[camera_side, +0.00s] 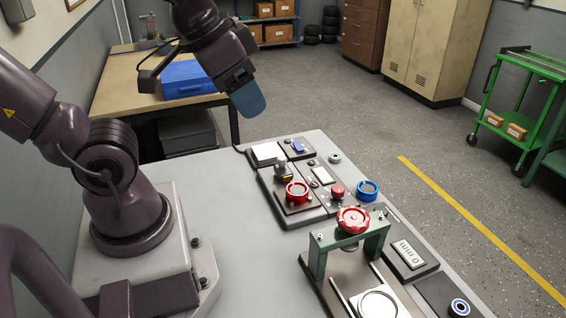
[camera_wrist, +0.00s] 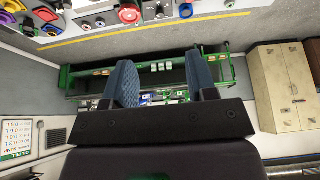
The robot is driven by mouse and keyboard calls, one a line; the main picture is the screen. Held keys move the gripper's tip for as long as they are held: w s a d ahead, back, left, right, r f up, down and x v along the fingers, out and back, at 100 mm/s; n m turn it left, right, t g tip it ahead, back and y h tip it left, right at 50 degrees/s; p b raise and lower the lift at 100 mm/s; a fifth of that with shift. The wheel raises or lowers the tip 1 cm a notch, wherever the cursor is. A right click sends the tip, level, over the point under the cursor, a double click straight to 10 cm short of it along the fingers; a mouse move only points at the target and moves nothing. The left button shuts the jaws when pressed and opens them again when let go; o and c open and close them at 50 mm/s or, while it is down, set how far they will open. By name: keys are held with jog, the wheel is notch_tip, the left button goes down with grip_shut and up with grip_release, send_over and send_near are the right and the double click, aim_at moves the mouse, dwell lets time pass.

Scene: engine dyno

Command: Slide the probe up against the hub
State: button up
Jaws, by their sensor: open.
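My gripper (camera_side: 247,99) is raised above the far left end of the grey bench, apart from everything on it. In the wrist view, its two blue padded fingers (camera_wrist: 162,82) stand apart with nothing between them. No part is clearly recognizable as the probe or the hub. A small round part with a dark and pale blue ring (camera_side: 460,307) sits on a dark plate at the bench's lower right; whether it is the hub I cannot tell.
The bench (camera_side: 235,220) carries a red ring-shaped knob (camera_side: 297,191), a blue ring (camera_side: 368,190), and a green frame (camera_side: 322,250) with a red handwheel (camera_side: 353,219) above a metal plate. A blue case (camera_side: 190,80) lies on the table behind. The bench's left middle is clear.

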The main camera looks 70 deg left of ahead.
jog(key=w+a+f+n+g, duration=0.4)
jog(key=w+a+f, duration=0.3)
jog(key=a, duration=0.2)
jog(key=n+g, duration=0.1)
jog(key=n, duration=0.4)
send_over(282, 158)
notch_tip(282, 158, down, 8)
notch_tip(282, 158, down, 13)
jog(key=shift+a+f, duration=0.1)
jog(key=shift+c, duration=0.3)
